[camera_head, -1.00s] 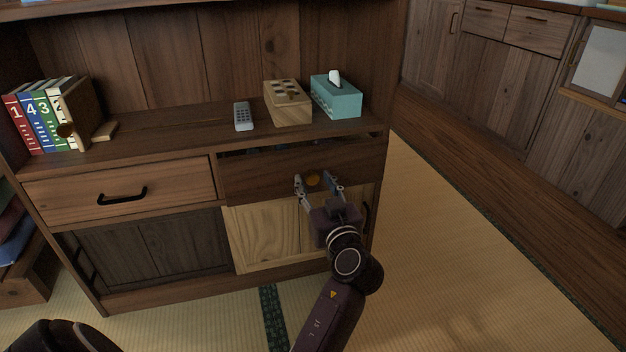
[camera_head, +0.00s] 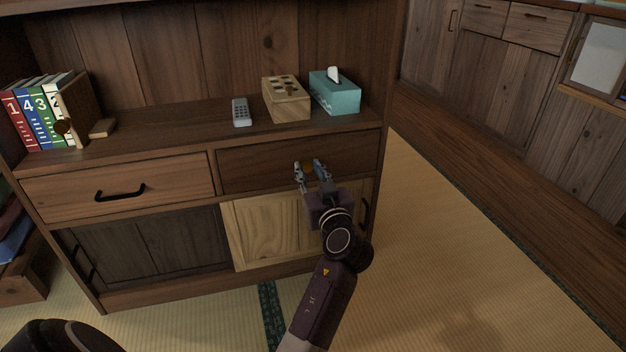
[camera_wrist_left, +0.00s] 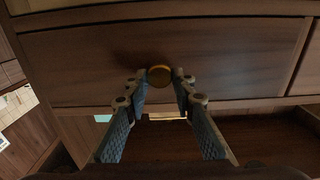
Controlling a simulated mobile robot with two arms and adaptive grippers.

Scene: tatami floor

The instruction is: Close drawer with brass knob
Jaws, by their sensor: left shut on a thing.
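The drawer with the brass knob (camera_head: 309,167) is the dark upper-right drawer (camera_head: 250,168) of the wooden cabinet. Its front looks flush with the cabinet frame, with no gap visible above it. My left gripper (camera_head: 309,170) is at the drawer front, with one finger on each side of the knob, shut on it. In the left wrist view the round brass knob (camera_wrist_left: 159,76) sits between the fingertips, against the dark drawer front (camera_wrist_left: 230,60). The fingers hide part of the knob in the head view. My right gripper is not in view.
On the cabinet top stand numbered books (camera_head: 40,112), a grey remote (camera_head: 242,112), a wooden box (camera_head: 286,100) and a teal tissue box (camera_head: 335,94). A lighter drawer with a black handle (camera_head: 120,192) is at left. Open tatami floor (camera_head: 450,250) lies to the right.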

